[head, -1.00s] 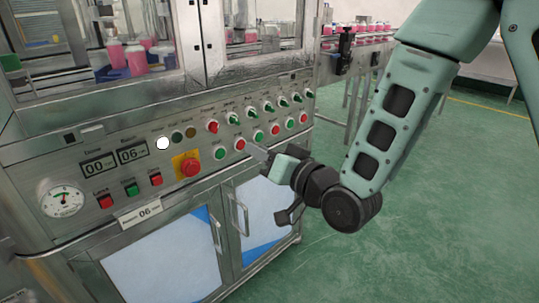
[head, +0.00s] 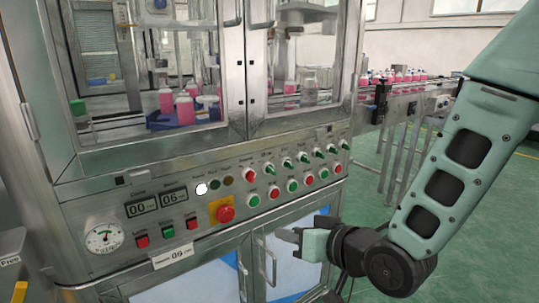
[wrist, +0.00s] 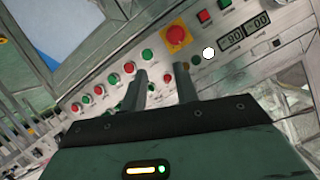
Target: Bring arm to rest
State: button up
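My gripper (head: 284,235) shows in the head view in front of the machine's lower front, just below the button rows, pointing left. In the wrist view, its two dark fingers (wrist: 161,73) stand apart with nothing between them, so it is open and empty. The control panel (head: 190,212) carries red and green buttons, switches and a red emergency stop (head: 225,214) on a yellow plate. The emergency stop also shows in the wrist view (wrist: 175,36). I cannot tell the exact gap between the fingers and the panel.
The cabinet doors (head: 200,285) with handles lie below the panel, close to my gripper. Glass doors above enclose pink bottles (head: 185,108). A conveyor (head: 415,92) with more bottles runs off to the right. Green floor (head: 480,235) is open at the right.

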jog(key=s+d+n+g+h, duration=0.2)
jog(key=s+d+g+h, duration=0.25)
jog(key=s, duration=0.65)
jog(key=s+d+n+g+h, duration=0.25)
jog(key=s+g, duration=0.35)
jog(key=s, duration=0.5)
notch_tip(320, 180, up, 18)
jog(key=d+h+p, duration=0.1)
jog(key=p, duration=1.6)
jog(key=shift+f, duration=0.15)
